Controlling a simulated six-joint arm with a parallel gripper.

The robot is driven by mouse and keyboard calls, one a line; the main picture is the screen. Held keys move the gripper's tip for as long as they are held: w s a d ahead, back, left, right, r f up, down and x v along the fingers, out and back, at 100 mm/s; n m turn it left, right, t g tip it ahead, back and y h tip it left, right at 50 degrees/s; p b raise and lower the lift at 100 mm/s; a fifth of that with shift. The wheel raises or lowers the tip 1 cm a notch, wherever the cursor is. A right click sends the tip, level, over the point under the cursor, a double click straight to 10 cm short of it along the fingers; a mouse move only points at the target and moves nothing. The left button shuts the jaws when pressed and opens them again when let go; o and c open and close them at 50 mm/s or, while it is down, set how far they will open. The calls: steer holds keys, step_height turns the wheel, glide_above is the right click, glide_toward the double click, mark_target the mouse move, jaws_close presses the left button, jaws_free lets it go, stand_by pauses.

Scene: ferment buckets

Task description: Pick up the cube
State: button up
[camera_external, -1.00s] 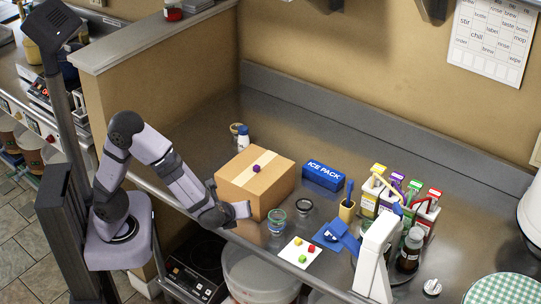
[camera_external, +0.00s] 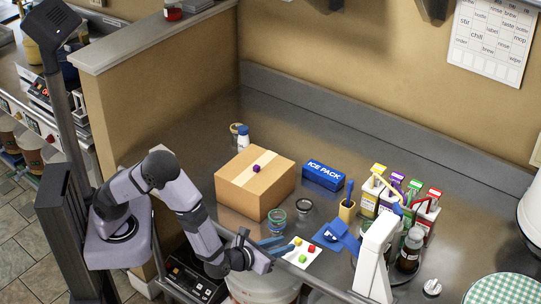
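My gripper (camera_external: 287,243) is low at the counter's front edge, pointing right. Its two fingers look apart, and nothing shows between them. Several small cubes are in view. A yellow cube (camera_external: 298,240), a red cube (camera_external: 311,247) and a green cube (camera_external: 303,258) lie on a white card (camera_external: 313,256). The fingertips are just left of this card, closest to the yellow cube; I cannot tell if they touch it. A purple cube (camera_external: 256,168) sits on top of the cardboard box (camera_external: 257,190), away from my gripper.
A glass jar (camera_external: 276,220) and a dark-rimmed lid (camera_external: 304,206) stand behind the fingers. A blue ice pack box (camera_external: 323,175) lies farther back. A blue item (camera_external: 340,237) and a white dispenser (camera_external: 375,262) are right of the card. The back-left counter is mostly clear.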

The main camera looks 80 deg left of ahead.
mark_target(297, 241)
steer(key=shift+p+x, duration=1.15)
steer(key=shift+x, duration=1.65)
steer(key=shift+w+d+r, duration=0.1)
steer(key=shift+w, duration=0.05)
jaws_close()
